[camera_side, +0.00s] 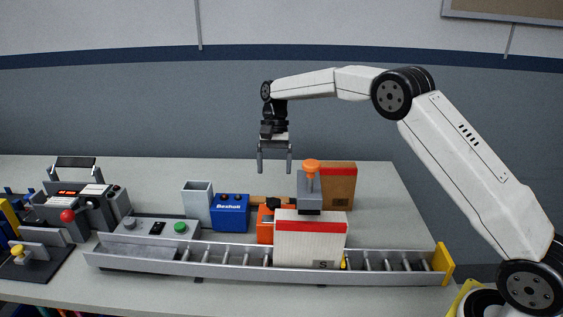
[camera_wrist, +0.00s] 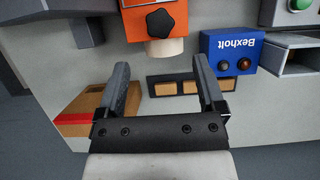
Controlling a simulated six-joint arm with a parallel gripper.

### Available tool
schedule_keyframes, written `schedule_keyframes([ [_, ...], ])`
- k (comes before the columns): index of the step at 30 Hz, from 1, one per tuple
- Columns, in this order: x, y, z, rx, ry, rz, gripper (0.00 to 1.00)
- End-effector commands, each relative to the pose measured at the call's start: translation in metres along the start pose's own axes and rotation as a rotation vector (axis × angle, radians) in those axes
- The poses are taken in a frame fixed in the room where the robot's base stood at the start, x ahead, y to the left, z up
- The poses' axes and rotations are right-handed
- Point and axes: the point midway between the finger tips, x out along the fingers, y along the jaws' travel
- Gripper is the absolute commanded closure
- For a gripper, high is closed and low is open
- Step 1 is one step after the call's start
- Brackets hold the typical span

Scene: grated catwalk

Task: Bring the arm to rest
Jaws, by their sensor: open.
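My gripper (camera_side: 275,160) hangs pointing down from my raised, bent arm, above the table behind the conveyor. Its two fingers are apart with nothing between them. It also shows in the wrist view (camera_wrist: 160,85), with the fingers spread over the table. Below it in that view lies a dark holder with several tan blocks (camera_wrist: 200,87). The gripper touches nothing that I can see.
A roller conveyor (camera_side: 210,263) runs along the front, carrying a white box with a red band (camera_side: 310,245). Behind it stand a brown box (camera_side: 340,187), a grey stamp with an orange knob (camera_side: 311,167), an orange device (camera_wrist: 153,17) and a blue Bexholt box (camera_side: 230,214). The table's back right is clear.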

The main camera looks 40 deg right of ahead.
Motion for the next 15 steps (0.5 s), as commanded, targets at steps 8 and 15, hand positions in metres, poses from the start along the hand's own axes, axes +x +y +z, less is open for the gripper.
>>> schedule_keyframes([
  [8, 0.0, 0.0, 0.0, 0.001, 0.0, -0.001, 0.12],
  [15, -0.006, -0.015, 0.013, 0.021, 0.013, -0.068, 0.12],
])
